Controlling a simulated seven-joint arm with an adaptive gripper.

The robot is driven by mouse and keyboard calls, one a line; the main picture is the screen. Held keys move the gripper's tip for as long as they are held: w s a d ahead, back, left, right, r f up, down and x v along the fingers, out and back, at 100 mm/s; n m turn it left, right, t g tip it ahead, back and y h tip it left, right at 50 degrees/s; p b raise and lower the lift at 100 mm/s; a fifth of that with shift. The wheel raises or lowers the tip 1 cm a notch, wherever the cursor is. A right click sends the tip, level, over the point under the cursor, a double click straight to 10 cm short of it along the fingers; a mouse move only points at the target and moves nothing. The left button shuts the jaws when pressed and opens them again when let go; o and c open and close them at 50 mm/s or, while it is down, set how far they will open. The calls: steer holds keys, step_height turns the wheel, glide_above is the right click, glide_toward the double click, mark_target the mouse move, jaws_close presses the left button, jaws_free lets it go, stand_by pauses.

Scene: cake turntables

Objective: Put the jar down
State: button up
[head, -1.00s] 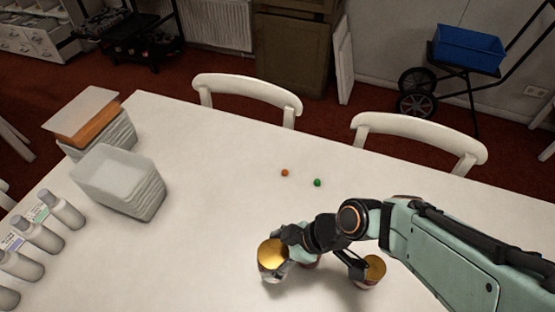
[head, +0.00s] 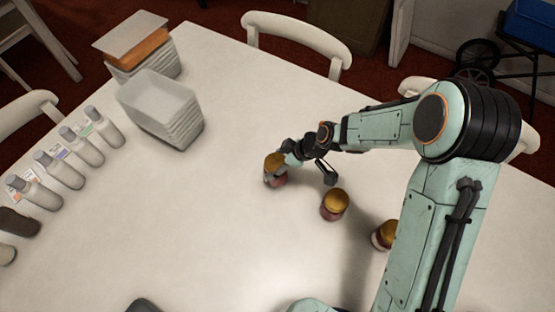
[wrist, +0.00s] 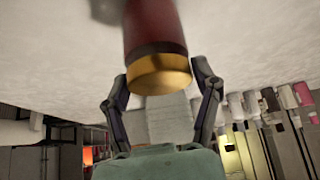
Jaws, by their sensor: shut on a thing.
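The jar (head: 274,172) has a gold lid and a dark red body. In the head view it is near the middle of the white table, left of the other jars. My gripper (head: 285,158) reaches it from the right and is shut on it. In the wrist view, which is upside down, the jar (wrist: 152,30) is between my gripper's two fingers (wrist: 162,78), gold lid lowest in the picture. Its base is cut off there, so I cannot tell whether it touches the table.
Two similar gold-lidded jars, one nearer (head: 334,205) and one (head: 386,235) partly behind my arm, stand to the right. Stacked grey containers (head: 165,110) are at the back left. Several grey bottles (head: 82,148) line the left edge. The table left of the held jar is clear.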

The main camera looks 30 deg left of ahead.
steer(key=shift+f, duration=0.45)
steer(key=shift+f, duration=0.1)
steer(key=o, duration=1.2)
steer(key=shift+o, duration=0.2)
steer(key=v, duration=1.1)
steer(key=s+d+r+m+t+h, duration=0.1)
steer(key=s+d+r+m+h, duration=0.15)
steer(key=d+r+m, duration=0.35)
steer(key=s+d+r+m+t+h, duration=0.1)
steer(key=s+d+r+m+h, duration=0.2)
steer(key=d, duration=0.6)
steer(key=s+d+m, duration=0.7)
steer(key=s+m, duration=0.3)
steer(key=shift+d+r+g, duration=0.25)
steer(key=shift+g, duration=0.15)
steer(key=shift+s, duration=0.1)
